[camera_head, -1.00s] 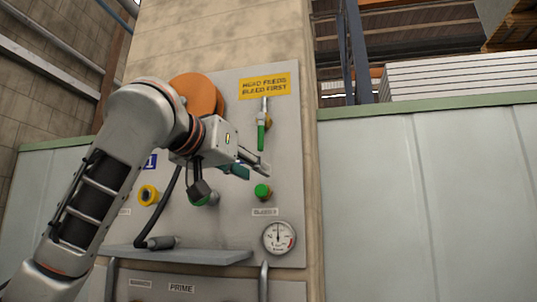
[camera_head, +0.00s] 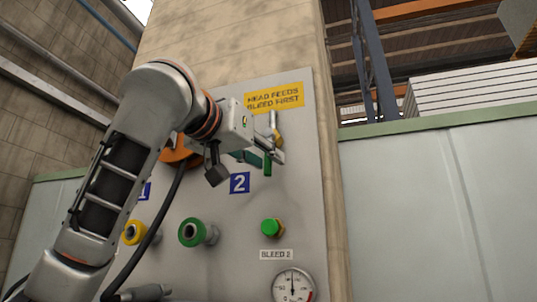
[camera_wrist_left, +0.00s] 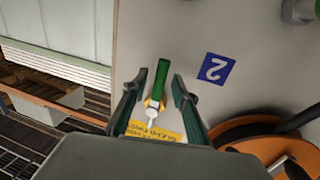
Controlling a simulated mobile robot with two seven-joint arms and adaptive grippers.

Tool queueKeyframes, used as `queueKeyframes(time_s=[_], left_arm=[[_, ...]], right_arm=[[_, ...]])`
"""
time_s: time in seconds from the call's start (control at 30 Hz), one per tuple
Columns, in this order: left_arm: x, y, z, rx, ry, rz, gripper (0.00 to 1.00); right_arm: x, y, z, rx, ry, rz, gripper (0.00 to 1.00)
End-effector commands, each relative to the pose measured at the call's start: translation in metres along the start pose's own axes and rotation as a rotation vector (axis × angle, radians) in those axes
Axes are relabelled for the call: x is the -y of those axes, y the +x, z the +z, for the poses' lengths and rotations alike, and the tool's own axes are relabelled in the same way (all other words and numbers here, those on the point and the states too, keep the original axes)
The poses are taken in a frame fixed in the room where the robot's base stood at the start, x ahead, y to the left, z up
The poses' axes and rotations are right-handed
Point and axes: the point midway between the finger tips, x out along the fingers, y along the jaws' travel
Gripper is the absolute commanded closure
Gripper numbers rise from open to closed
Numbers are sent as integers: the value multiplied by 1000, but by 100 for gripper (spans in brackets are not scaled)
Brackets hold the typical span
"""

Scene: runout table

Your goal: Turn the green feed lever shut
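The green feed lever (camera_head: 268,166) hangs straight down from its brass fitting, below the yellow sign on the grey panel. In the left wrist view its green handle (camera_wrist_left: 161,78) lies between my two fingers, with its pale shank and pivot deeper in. My left gripper (camera_head: 264,153) is at the lever, its fingers partly covering it in the head view. In the wrist view my left gripper (camera_wrist_left: 156,86) is open, with a visible gap on each side of the handle. My right gripper is in neither view.
The yellow sign (camera_head: 274,97) is just above the lever. A blue 2 plate (camera_head: 240,183), a green knob (camera_head: 271,228), a green-ringed port (camera_head: 192,232) and a gauge (camera_head: 293,285) are below. An orange reel (camera_head: 180,150) with a black hose is behind my left arm.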

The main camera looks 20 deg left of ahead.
Motion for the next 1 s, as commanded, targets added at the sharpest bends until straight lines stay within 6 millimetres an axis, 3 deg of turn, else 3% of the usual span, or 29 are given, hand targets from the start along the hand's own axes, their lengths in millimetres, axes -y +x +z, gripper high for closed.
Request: queueKeyframes(time_s=[0.2,0.47,0.57,0.6,1.0], left_arm=[[-1,16,0,0,0,2,72],[0,17,0,-1,1,1,72],[0,16,0,-1,1,1,98],[0,16,0,-1,1,1,100],[5,18,0,-5,-20,-1,100]], right_arm=[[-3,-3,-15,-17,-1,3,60],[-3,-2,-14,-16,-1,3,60],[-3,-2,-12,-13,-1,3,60],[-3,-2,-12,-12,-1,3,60],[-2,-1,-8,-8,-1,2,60]])
